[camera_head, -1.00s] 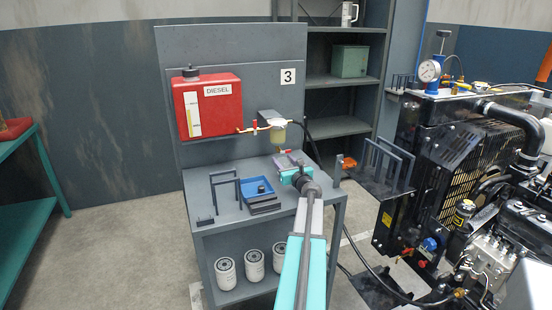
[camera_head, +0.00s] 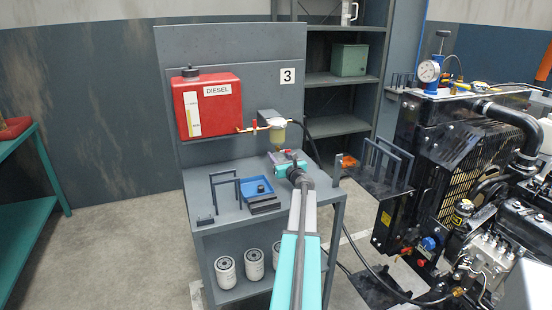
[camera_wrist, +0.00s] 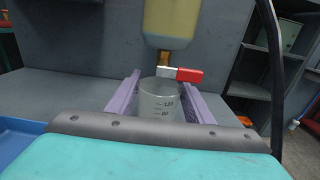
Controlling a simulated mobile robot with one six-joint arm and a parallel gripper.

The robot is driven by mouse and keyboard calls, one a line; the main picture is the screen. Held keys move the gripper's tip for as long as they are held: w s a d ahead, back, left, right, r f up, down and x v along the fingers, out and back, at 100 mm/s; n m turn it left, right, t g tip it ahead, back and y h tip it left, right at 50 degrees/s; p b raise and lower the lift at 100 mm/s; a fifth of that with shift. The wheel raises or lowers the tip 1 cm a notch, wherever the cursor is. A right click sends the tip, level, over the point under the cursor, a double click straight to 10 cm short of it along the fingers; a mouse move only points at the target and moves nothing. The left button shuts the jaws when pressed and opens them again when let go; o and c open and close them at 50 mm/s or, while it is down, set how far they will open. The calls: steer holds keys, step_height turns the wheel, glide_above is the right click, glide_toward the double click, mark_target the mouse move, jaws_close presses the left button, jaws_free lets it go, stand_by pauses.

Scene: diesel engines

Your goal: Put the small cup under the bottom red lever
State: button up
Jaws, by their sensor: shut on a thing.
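The small cup (camera_wrist: 159,101) is clear with dark measuring marks and stands upright between the purple fingers of my gripper (camera_wrist: 157,92) in the wrist view. The gripper is shut on it. The bottom red lever (camera_wrist: 189,75) sits just above and behind the cup's rim, under a yellowish filter bowl (camera_wrist: 172,25). The lever's outlet appears over or close to the cup mouth; the exact gap is hard to tell. In the head view my gripper (camera_head: 284,158) is over the bench below the filter bowl (camera_head: 277,135), and the cup is not clearly visible there.
A blue tray (camera_head: 257,189) and a dark grey frame stand on the bench (camera_head: 225,220) left of my arm. A red diesel tank (camera_head: 207,103) hangs on the back panel. A black hose (camera_wrist: 276,75) runs down at right. The engine (camera_head: 450,160) stands to the right.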

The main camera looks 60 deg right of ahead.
steer(key=shift+x, duration=1.15)
steer(key=shift+s+a+f, duration=0.1)
steer(key=shift+f, duration=0.65)
steer(key=shift+f, duration=0.15)
steer(key=o, duration=1)
steer(key=shift+r+p, duration=0.25)
steer(key=shift+p, duration=0.05)
steer(key=shift+s+a+f, duration=0.1)
steer(key=shift+s+a, duration=0.1)
steer(key=shift+s, duration=0.1)
steer(key=shift+b+v, duration=1.05)
steer(key=shift+v, duration=4.6)
